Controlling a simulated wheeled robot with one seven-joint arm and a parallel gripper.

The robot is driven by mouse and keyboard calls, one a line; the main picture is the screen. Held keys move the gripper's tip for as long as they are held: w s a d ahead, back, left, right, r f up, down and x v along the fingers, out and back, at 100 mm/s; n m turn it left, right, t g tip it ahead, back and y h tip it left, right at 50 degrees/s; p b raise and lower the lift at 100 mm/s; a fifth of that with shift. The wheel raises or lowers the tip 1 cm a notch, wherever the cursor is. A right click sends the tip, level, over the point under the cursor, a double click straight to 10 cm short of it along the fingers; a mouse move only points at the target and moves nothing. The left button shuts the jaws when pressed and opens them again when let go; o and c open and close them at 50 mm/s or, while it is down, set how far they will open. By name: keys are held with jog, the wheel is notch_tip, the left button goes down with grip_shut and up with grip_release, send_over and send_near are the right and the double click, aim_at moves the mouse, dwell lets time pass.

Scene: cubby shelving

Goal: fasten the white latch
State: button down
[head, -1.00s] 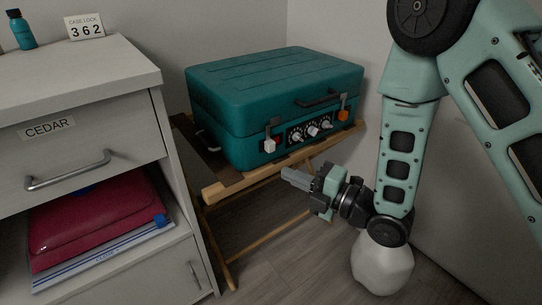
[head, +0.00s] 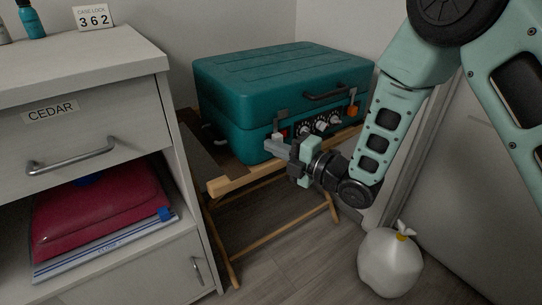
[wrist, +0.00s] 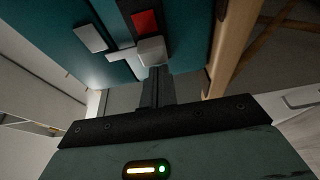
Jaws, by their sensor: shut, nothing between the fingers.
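The teal case (head: 285,85) sits with its lid down on a folding wooden stand (head: 232,184). The white latch (wrist: 151,50) is on its front face near the left end, beside a red square (wrist: 145,21). In the head view the latch is partly hidden by my gripper (head: 272,145). My gripper is shut and empty, pointing at the case front. In the wrist view its fingertips (wrist: 156,72) are right at the white latch's lower edge; I cannot tell whether they touch.
A grey cabinet (head: 95,110) labelled CEDAR stands at the left, with a pink folder on its open shelf. A bottle and a 362 card (head: 93,17) are on top. A white tied bag (head: 390,262) stands on the floor at the right. A wall is behind the case.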

aim_at(282, 140)
jog(key=shift+w+d, duration=0.1)
jog(key=shift+d, duration=0.15)
jog(key=shift+w+d+b, duration=0.2)
jog(key=shift+w+d, duration=0.25)
jog(key=shift+d, duration=0.2)
jog(key=shift+w+d+b, duration=0.15)
jog(key=shift+w+d, duration=0.3)
jog(key=shift+d, duration=0.2)
